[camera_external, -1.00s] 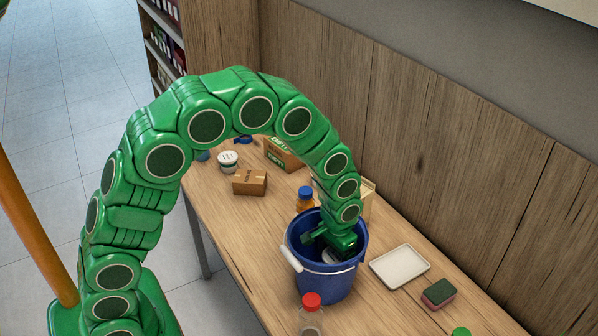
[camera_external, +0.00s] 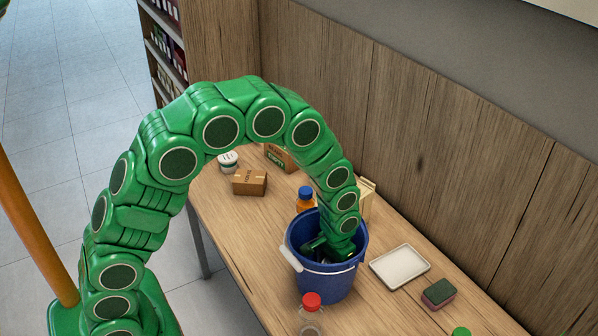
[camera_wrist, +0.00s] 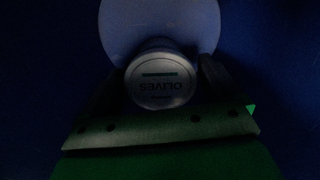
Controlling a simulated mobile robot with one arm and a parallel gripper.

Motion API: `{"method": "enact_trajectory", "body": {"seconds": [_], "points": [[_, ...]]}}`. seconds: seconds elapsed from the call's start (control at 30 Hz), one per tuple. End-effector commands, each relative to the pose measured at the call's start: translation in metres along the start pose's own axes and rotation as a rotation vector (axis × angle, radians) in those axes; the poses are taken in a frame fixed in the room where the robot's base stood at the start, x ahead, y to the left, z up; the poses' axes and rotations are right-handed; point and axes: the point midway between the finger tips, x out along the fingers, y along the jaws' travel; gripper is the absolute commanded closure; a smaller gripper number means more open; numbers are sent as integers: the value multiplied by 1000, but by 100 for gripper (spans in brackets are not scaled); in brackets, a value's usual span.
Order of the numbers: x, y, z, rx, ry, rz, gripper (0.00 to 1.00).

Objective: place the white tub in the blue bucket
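The blue bucket (camera_external: 325,284) stands on the wooden table with its white handle hanging at the left. My gripper (camera_external: 323,250) is down inside it, below the rim. In the wrist view, a white tub with an "OLIVES" lid (camera_wrist: 160,88) sits between the dark fingers (camera_wrist: 162,68). The fingers appear to press on its sides. A paler round surface, likely the bucket's floor, shows behind the tub. The dim light hides whether the tub touches it. In the external view, that tub is hidden by my gripper and the bucket.
Another white tub (camera_external: 228,161) stands at the far left, near a cardboard box (camera_external: 249,183). An orange bottle with a blue cap (camera_external: 305,201) is just behind the bucket. A red-capped bottle (camera_external: 311,314) stands in front. A white tray (camera_external: 400,266) and a sponge (camera_external: 438,293) lie right.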

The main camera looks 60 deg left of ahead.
Motion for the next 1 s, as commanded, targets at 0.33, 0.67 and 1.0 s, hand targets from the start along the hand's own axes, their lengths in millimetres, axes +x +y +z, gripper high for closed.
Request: {"method": "enact_trajectory", "body": {"seconds": [0.33, 0.67, 1.0], "points": [[-9, 0, -1, 0, 3, 0, 9], [-50, 0, -2, -1, 6, 1, 9], [-105, 0, -1, -1, 4, 1, 9]]}}
